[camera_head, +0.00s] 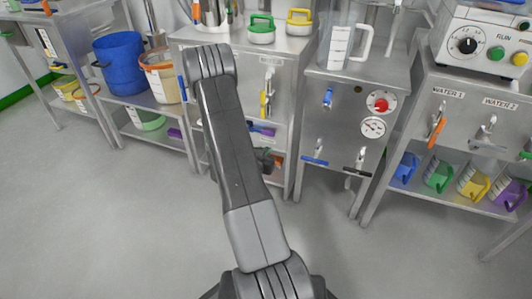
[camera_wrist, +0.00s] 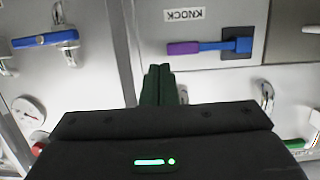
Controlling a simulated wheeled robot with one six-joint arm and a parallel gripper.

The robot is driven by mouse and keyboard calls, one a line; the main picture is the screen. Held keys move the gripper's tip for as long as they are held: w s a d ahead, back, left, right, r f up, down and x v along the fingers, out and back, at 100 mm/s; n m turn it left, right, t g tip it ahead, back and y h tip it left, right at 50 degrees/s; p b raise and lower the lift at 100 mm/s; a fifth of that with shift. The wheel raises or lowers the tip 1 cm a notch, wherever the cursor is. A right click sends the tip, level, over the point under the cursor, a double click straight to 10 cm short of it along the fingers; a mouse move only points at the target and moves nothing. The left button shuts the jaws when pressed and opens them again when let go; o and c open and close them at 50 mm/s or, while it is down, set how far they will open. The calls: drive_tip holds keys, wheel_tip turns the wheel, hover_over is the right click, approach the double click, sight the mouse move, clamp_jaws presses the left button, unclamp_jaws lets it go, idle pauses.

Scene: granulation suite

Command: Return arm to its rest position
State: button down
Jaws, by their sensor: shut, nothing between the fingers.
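My arm reaches up and away across the head view, toward the steel cabinets at the back. My gripper (camera_wrist: 158,82) shows in the wrist view with its two dark green fingers together and nothing between them. In that view the fingers point at a steel front with an upside-down KNOCK label (camera_wrist: 184,14) and a blue and purple handle (camera_wrist: 210,46). I cannot tell whether the fingertips touch anything. In the head view the gripper is mostly hidden behind my arm.
A steel cabinet (camera_head: 352,87) with a gauge (camera_head: 373,127) and valves stands right of my arm. A blue bucket (camera_head: 119,62) stands on the left bench. Coloured jugs, including a yellow one (camera_head: 473,182), sit on the right-hand shelf. The grey floor (camera_head: 95,225) in front is clear.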

idle(0.4)
drive_tip(key=a+b+x, duration=0.1)
drive_tip(key=b+x, duration=0.1)
drive_tip(key=x, duration=0.5)
drive_tip(key=shift+w, duration=0.5)
drive_tip(key=shift+s+d, duration=0.15)
